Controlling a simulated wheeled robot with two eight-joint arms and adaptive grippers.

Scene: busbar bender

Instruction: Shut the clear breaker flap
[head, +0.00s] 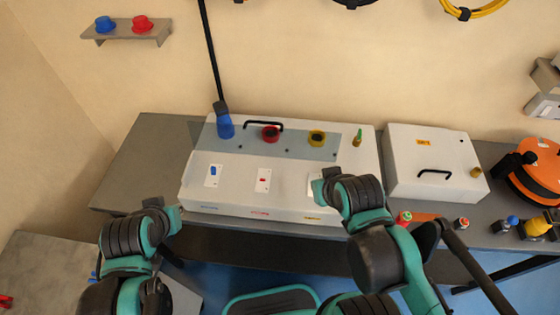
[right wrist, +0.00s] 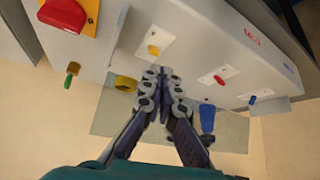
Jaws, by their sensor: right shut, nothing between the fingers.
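The clear breaker flap (head: 290,144) is a see-through panel with a black handle (head: 263,124) at its far edge. It lies tipped back over the sockets of the white breaker box (head: 240,199), leaving the breakers uncovered. Part of it shows behind my fingers in the right wrist view (right wrist: 232,132). The blue (head: 213,172) and red (head: 263,179) breakers are in plain sight. The yellow breaker (right wrist: 154,50) shows in the right wrist view. My right gripper (head: 322,186) is shut and empty, close to it. My left gripper (head: 172,218) is at the box's front left; its fingers are unclear.
A blue plug (head: 224,124) with a black cable stands at the box's back left. A second white box (head: 418,148), an orange reel (head: 537,172) and small coloured parts lie to the right. The grey bench (head: 140,160) is clear at left.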

